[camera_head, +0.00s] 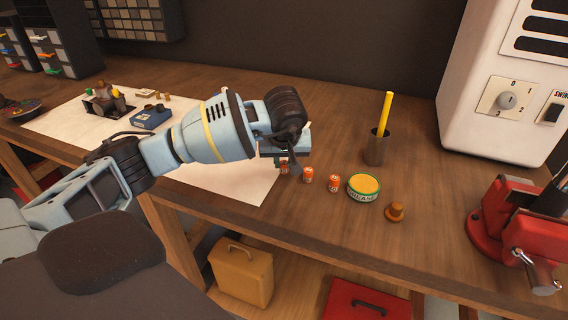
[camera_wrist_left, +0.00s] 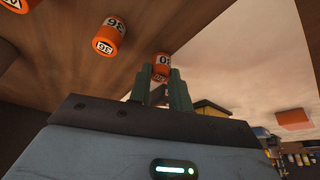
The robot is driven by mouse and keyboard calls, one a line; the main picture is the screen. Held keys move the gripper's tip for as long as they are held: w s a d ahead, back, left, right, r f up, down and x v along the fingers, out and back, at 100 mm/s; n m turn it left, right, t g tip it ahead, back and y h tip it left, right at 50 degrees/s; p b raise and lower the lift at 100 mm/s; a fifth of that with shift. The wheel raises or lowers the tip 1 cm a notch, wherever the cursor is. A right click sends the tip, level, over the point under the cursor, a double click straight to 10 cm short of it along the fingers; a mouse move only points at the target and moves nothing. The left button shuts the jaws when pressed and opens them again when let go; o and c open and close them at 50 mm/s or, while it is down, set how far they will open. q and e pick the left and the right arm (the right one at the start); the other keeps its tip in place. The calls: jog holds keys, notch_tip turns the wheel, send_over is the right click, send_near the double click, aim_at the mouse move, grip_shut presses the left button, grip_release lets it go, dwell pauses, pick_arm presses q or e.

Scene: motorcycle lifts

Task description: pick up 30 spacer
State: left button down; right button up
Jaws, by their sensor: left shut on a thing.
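Three orange spacers stand in a short row on the wooden bench. The leftmost, the 30 spacer (camera_head: 284,168), is between the fingertips of my left gripper (camera_head: 285,165), at the edge of the white paper. In the left wrist view, my left gripper (camera_wrist_left: 161,80) is shut on this spacer (camera_wrist_left: 161,61); its label is partly hidden, with a 0 showing. The middle spacer (camera_head: 308,174) stands just to the right, apart from the fingers; its 36 label shows in the wrist view (camera_wrist_left: 108,39). The third spacer (camera_head: 334,183) stands further right. My right gripper is not in view.
A grease tin (camera_head: 364,187) and a small brown knob-like part (camera_head: 395,212) are right of the spacers. A dark cup (camera_head: 377,148) with a yellow stick stands behind. A red vise (camera_head: 505,220) is at the right. A blue block (camera_head: 151,117) lies on the paper (camera_head: 225,186).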

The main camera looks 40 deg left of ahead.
pick_arm(q)
notch_tip(320, 180, up, 3)
jog(key=shift+f, duration=0.2)
jog(key=s+d, duration=0.2)
jog(key=s, duration=0.5)
jog(key=s+d+r, duration=0.1)
jog(key=s+d, duration=0.2)
jog(key=s, duration=0.5)
jog(key=shift+d+r+b, duration=0.3)
jog(key=shift+d+b, duration=0.05)
jog(key=shift+b, duration=0.1)
